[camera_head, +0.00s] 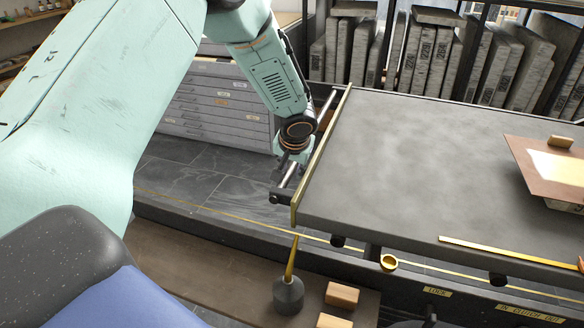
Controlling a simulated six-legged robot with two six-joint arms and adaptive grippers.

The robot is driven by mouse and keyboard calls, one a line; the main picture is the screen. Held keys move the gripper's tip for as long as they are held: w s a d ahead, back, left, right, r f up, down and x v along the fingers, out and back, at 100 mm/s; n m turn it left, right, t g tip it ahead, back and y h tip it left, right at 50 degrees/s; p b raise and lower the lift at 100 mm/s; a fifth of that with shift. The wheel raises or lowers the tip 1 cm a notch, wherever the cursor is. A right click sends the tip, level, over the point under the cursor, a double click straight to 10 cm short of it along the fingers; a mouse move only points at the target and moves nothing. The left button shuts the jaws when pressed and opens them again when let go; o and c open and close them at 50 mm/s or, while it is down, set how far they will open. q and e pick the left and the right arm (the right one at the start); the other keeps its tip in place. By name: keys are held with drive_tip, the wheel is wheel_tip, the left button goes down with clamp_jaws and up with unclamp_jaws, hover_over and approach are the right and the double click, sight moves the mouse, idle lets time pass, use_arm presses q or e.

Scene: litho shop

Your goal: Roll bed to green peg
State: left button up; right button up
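The bed (400,165) is a wide grey slab with a brass strip along its left end. I cannot make out a green peg in this view. My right gripper is not in view.
A copper-toned sheet with a pale panel (535,155) lies on the bed's right side. An oil can (289,293) and wooden blocks (342,294) stand on a ledge in front. A brass ring (388,263) sits below the bed's edge. Stone slabs (430,55) fill racks behind.

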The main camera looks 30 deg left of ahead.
use_arm(q)
drive_tip(key=shift+s+a, duration=0.2)
drive_tip(key=shift+a, duration=0.1)
drive_tip(key=shift+c, duration=2.2)
drive_tip(key=shift+w+d+f, duration=0.1)
drive_tip(key=shift+d, duration=0.05)
clamp_jaws()
